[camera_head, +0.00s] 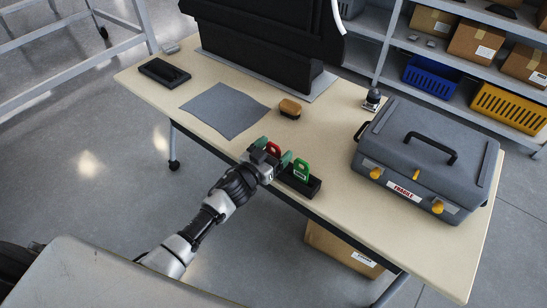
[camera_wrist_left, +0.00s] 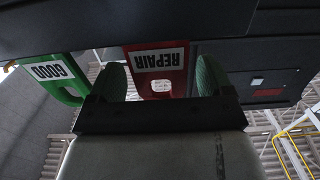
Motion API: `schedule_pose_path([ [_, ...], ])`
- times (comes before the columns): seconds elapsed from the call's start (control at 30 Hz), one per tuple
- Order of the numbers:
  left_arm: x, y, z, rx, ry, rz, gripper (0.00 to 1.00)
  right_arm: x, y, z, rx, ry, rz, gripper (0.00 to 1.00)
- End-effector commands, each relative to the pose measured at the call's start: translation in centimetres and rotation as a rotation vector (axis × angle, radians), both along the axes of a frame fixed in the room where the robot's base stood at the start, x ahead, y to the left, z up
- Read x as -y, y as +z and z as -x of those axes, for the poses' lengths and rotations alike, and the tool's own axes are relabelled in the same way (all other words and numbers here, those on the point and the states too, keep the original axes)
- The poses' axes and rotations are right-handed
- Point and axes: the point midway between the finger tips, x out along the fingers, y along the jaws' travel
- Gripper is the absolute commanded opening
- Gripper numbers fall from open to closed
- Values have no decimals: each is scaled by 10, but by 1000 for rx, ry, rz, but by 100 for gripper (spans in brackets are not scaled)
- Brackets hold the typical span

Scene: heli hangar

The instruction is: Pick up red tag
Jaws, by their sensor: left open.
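The red tag (camera_head: 273,149) stands in a black holder (camera_head: 303,183) at the front edge of the table. The left wrist view shows the red tag (camera_wrist_left: 157,62) upside down with the label REPAIR. My left gripper (camera_head: 272,151) is open at the holder, with its green fingertips on either side of the red tag. In the wrist view the fingers (camera_wrist_left: 160,78) stand apart with the tag between them. A green tag (camera_head: 301,170) stands to the right in the same holder; its label reads GOOD in the wrist view (camera_wrist_left: 55,75). My right gripper is not in view.
A grey case (camera_head: 425,150) marked FRAGILE fills the table's right side. A small bottle (camera_head: 371,100), a brown block (camera_head: 290,108), a grey mat (camera_head: 225,110) and a black tray (camera_head: 164,72) lie farther back. Shelves with boxes stand behind.

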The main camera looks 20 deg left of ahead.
Motion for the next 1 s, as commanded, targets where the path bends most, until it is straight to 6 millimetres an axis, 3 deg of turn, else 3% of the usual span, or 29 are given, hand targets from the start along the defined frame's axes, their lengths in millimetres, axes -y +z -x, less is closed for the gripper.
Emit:
schedule_pose_path([
  [0.17,0,0,0,0,0,0,78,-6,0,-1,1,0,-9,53],
  [0.5,0,0,0,0,1,0,28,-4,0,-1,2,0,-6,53],
  [0.77,-1,2,0,0,1,-1,27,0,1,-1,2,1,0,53],
  [1.0,-1,25,0,3,-1,-3,27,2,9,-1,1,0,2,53],
])
